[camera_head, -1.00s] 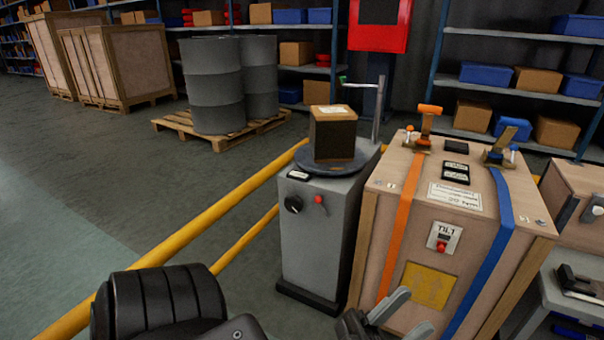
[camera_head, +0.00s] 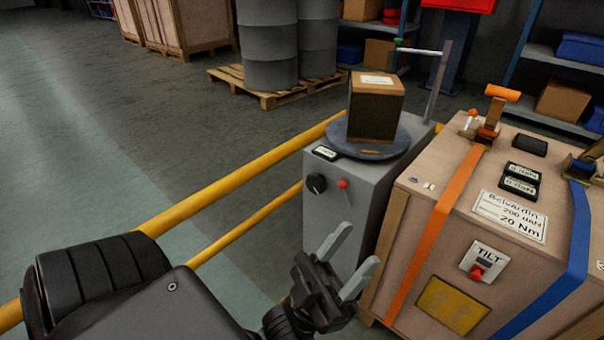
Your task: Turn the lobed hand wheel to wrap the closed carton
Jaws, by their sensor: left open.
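The closed carton (camera_head: 374,112) is brown with a white label on top, and stands upright on a round blue-grey turntable (camera_head: 395,148). The turntable sits on a grey pedestal (camera_head: 345,212). A small black lobed hand wheel (camera_head: 316,184) is on the pedestal's front face, left of a red-tipped lever (camera_head: 343,185). My left gripper (camera_head: 357,246) is open and empty, its two pale fingers in front of the pedestal, below and right of the hand wheel and apart from it in the picture. My right gripper is out of view.
A wooden crate (camera_head: 408,249) with orange and blue straps stands close on the right. A thin metal post (camera_head: 438,85) with an arm rises behind the turntable. Yellow rails (camera_head: 240,182) run left of the pedestal. Drums on a pallet (camera_head: 268,90) stand behind. Open floor lies left.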

